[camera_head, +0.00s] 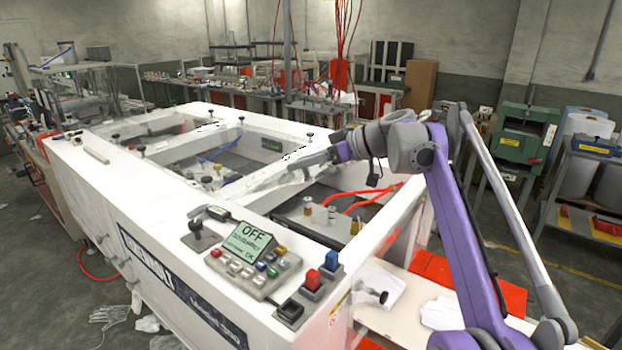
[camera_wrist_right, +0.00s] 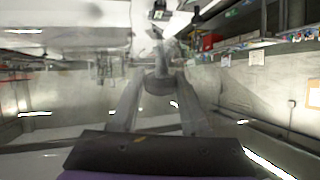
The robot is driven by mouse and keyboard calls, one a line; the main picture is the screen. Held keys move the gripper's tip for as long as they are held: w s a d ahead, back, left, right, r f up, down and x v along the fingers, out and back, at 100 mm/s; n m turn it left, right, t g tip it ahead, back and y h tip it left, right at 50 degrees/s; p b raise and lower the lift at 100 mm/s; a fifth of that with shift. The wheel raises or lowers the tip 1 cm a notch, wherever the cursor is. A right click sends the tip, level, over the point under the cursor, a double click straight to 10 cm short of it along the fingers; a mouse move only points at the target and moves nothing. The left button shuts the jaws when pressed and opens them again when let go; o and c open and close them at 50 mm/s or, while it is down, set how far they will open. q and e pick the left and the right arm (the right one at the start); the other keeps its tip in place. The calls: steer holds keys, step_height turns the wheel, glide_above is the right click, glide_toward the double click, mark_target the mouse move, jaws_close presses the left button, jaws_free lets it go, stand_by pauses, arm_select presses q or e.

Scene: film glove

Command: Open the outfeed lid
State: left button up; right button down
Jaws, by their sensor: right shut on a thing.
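The white machine (camera_head: 130,185) fills the middle of the head view, with openings along its top and black knobs. A clear, pale lid panel (camera_head: 270,180), which looks like the outfeed lid, shows as a tilted, glassy strip over the near opening. My right gripper (camera_head: 334,154) is at the right end of this panel. In the right wrist view my right gripper (camera_wrist_right: 160,86) is shut on a grey, round knob (camera_wrist_right: 158,82) between its fingertips. The lid's exact angle is hard to tell because it is see-through. My left gripper is not in view.
A control panel (camera_head: 250,262) reading OFF, with a joystick (camera_head: 200,236) and red and blue buttons, sits at the machine's near end. Red hoses (camera_head: 365,197) and brass fittings lie inside the near opening. A green machine (camera_head: 524,137) stands at the right. Gloves (camera_head: 110,315) lie on the floor.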

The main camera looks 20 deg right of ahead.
steer(key=shift+w+a+r, duration=0.25)
steer(key=shift+w+r, duration=0.15)
steer(key=shift+r, duration=0.25)
steer(key=shift+c, duration=1.9)
jaws_free()
step_height(320, 180, up, 5)
glide_above(343, 167)
steer(key=shift+s+a, duration=0.1)
steer(key=shift+s, duration=0.2)
